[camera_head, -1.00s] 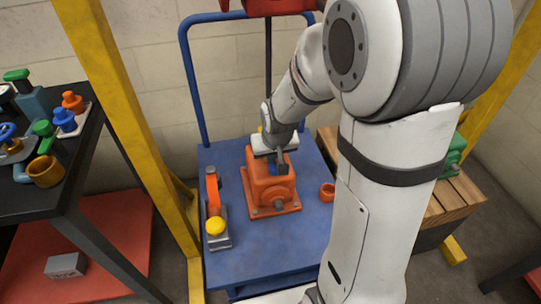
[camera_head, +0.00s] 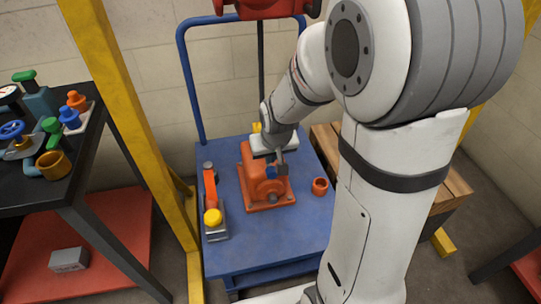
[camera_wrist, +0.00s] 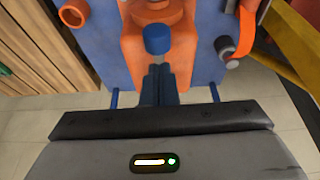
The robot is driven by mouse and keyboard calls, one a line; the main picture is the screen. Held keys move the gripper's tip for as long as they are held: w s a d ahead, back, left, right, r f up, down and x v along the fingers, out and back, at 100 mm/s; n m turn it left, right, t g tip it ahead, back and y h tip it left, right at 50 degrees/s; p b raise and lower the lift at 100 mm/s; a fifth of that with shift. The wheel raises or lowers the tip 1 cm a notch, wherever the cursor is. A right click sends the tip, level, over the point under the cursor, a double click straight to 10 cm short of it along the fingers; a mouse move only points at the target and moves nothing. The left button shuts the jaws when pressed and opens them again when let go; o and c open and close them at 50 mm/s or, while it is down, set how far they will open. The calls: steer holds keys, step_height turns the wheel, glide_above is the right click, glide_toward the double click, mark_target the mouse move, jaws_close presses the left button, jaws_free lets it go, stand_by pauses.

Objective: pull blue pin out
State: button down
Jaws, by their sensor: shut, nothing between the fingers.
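The blue pin (camera_head: 271,172) stands in the top of an orange motor housing (camera_head: 265,190) on a blue cart. In the wrist view the pin (camera_wrist: 158,39) is a short blue cylinder on the orange body (camera_wrist: 135,50). My gripper (camera_head: 283,170) is just right of the pin in the head view. In the wrist view my gripper's fingertips (camera_wrist: 158,72) are together, below the pin in the picture and apart from it. Nothing shows between them. The pin's lower end is hidden in the housing.
The blue cart (camera_head: 300,225) also carries an orange-handled tool with a yellow knob (camera_head: 213,217) at left and an orange ring (camera_head: 320,186) at right. A yellow post (camera_head: 140,150) stands left of the cart. A black table (camera_head: 60,195) holds valves. Wooden slats (camera_head: 450,200) lie at right.

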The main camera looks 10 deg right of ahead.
steer(key=p+v, duration=0.4)
steer(key=v, duration=0.3)
steer(key=shift+r, duration=0.15)
